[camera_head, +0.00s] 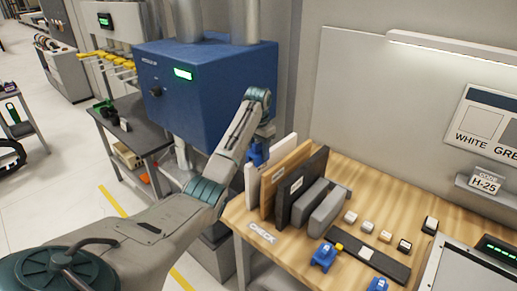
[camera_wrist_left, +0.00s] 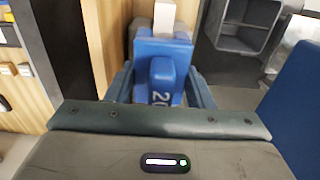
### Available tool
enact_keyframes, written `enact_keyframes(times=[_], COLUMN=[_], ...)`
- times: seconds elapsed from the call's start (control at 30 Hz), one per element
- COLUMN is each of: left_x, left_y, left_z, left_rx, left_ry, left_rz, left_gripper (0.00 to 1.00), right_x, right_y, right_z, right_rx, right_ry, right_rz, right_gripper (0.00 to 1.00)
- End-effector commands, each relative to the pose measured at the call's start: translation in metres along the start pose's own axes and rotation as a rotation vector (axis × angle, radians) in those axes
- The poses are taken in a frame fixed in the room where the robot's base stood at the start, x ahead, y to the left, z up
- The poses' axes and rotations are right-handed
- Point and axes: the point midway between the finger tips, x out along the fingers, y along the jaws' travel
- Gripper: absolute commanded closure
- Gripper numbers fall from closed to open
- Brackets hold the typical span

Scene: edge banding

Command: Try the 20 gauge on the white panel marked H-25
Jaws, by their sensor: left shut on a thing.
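The white panel (camera_head: 253,184) stands on edge at the left end of the wooden bench, beside a brown and a black panel. No H-25 marking is readable on it; that code shows on a card (camera_head: 485,184) at the right. My left gripper (camera_head: 257,152) is shut on a blue gauge at the white panel's upper end. In the left wrist view the gauge (camera_wrist_left: 162,80), marked 20, sits between my fingers (camera_wrist_left: 162,92). A pale panel edge (camera_wrist_left: 165,16) lies just beyond it. I cannot tell whether the gauge fits around that edge. My right gripper is not in view.
The brown panel (camera_head: 288,172), black panel (camera_head: 306,185) and grey pieces (camera_head: 328,210) stand close to the right. Other blue gauges (camera_head: 325,257) and small blocks lie on the bench (camera_head: 375,195). A blue machine (camera_head: 205,85) stands behind my left arm.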

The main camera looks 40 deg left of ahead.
Motion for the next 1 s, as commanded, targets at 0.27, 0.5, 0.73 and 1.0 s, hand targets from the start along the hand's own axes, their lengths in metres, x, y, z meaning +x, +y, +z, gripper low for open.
enact_keyframes(times=[0.27, 0.5, 0.73, 1.0], left_x=[0.0020, 0.0020, 0.0020, 0.0024], left_y=[0.0001, 0.0000, 0.0000, 0.0001], left_z=[-0.0001, -0.0001, -0.0001, 0.0000], left_rx=[0.000, 0.000, 0.000, 0.000], left_ry=[0.001, 0.001, 0.001, 0.000], left_rz=[0.000, 0.000, 0.000, 0.000], left_gripper=[0.78, 0.39, 0.27, 0.27], right_x=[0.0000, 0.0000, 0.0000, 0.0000], right_y=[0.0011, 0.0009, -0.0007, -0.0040], right_z=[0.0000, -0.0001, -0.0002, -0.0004], right_rx=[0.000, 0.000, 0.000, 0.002], right_ry=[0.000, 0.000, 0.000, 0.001], right_rz=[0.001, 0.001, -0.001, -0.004], right_gripper=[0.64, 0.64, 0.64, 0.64])
